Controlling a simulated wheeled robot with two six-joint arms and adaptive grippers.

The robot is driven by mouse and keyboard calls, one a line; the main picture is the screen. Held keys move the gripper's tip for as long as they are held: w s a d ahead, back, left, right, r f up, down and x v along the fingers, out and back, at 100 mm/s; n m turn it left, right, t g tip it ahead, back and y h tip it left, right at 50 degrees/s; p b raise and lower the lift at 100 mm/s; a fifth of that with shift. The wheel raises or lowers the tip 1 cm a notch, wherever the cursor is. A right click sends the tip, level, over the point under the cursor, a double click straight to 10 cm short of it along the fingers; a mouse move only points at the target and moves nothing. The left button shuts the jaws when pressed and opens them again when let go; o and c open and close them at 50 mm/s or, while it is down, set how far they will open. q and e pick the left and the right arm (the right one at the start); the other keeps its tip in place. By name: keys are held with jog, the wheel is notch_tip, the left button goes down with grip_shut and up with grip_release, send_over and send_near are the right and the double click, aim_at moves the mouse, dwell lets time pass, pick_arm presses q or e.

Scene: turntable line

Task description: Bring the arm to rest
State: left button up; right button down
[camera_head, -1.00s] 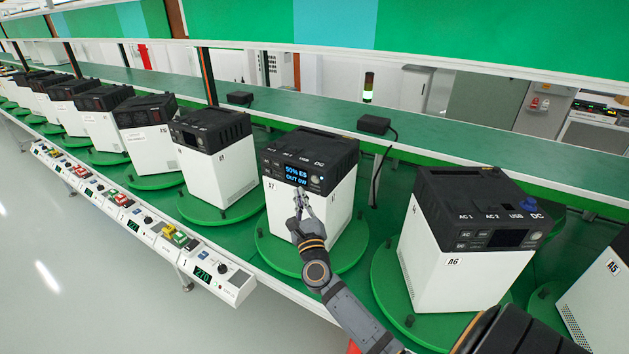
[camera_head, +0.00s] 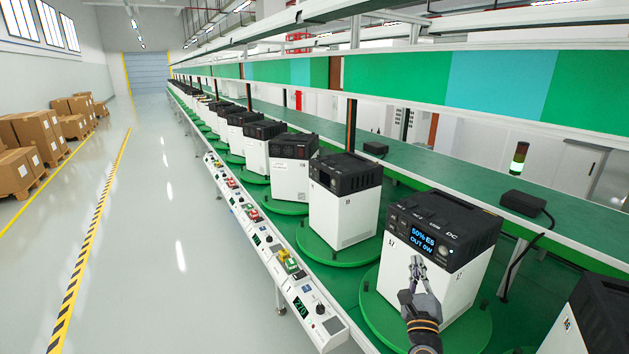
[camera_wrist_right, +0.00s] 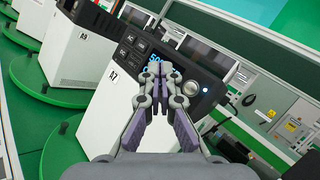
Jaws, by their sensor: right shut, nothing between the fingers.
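My right gripper (camera_head: 416,270) is in front of the front face of a black and white power unit (camera_head: 470,272) marked A7. Its fingers are shut with nothing between them; they also show in the right wrist view (camera_wrist_right: 157,75). The unit's display (camera_head: 423,241) is lit and reads 50% and OUT 0W. In the right wrist view the fingertips cover part of that display, with a round button (camera_wrist_right: 190,88) just right of them. I cannot tell whether the fingertips touch the panel. The unit stands on a round green turntable (camera_head: 385,318). My left gripper is not seen.
More units on green turntables run back along the line, such as the neighbour (camera_head: 343,215). A control rail (camera_head: 310,305) runs along the line's front edge. A black adapter (camera_head: 523,203) lies on the rear shelf. The floor (camera_head: 160,270) at left is clear; pallets of boxes (camera_head: 25,150) stand far left.

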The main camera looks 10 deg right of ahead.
jog(key=s+a+f+n+g+y, duration=0.25)
jog(key=a+n+y, duration=0.35)
jog(key=a+n, duration=0.3)
jog(key=s+a+f+n+g+y, duration=0.1)
jog(key=s+a+f+n+y, duration=0.15)
jog(key=a+n+y, duration=0.65)
jog(key=s+f+n+g+h, duration=0.2)
jog(key=s+f+n+g, duration=0.4)
jog(key=n, duration=0.4)
jog(key=s+d+f+n+g+h, duration=0.3)
jog(key=s+d+f+g, duration=0.1)
jog(key=s, duration=0.4)
jog(key=s+d+f+n+g+h, duration=0.3)
jog(key=s+d+f+n+h, duration=0.1)
jog(key=s, duration=0.5)
notch_tip(320, 180, down, 27)
jog(key=s+d+g+b, duration=0.1)
jog(key=d, duration=0.2)
jog(key=s+d+f+m+g+b, duration=0.1)
jog(key=s+f, duration=1.7)
jog(key=s, duration=0.1)
jog(key=shift+y, duration=0.3)
